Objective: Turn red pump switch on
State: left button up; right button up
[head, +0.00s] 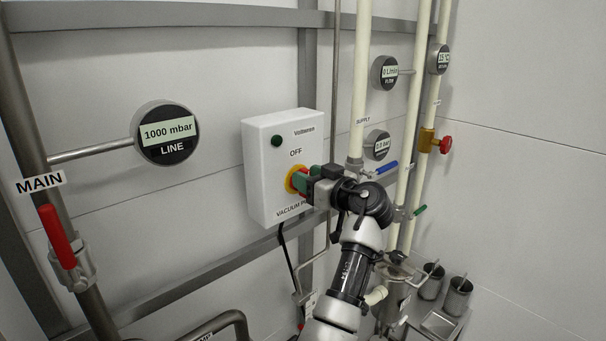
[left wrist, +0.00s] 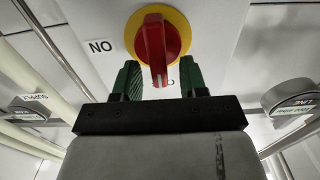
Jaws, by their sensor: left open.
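The white pump box (head: 268,155) is on the wall, labelled "VACUUM P…", with "OFF" above its switch. The red switch (left wrist: 157,45) sits on a round yellow plate (left wrist: 180,23); in the head view the yellow plate (head: 290,181) is partly hidden by my gripper. In the left wrist view, the switch's handle points down the picture, and "NO" reads at its left. My left gripper (head: 302,181) is at the switch. Its green fingers (left wrist: 158,78) are open, one on each side of the handle, with gaps visible. My right gripper is not in view.
A dark green round lamp (head: 277,141) is on the box. Pale vertical pipes with a blue-handled valve (head: 386,168) and a red-knobbed valve (head: 445,145) stand right of it. A round "LINE" gauge (head: 167,134) reading 1000 mbar is at the left, above a red-handled valve (head: 57,237).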

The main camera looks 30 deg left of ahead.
pick_arm(q)
jog(key=shift+d, duration=0.15)
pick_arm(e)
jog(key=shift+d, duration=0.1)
pick_arm(q)
jog(key=shift+s+d, duration=0.1)
jog(key=c, duration=0.5)
grip_shut()
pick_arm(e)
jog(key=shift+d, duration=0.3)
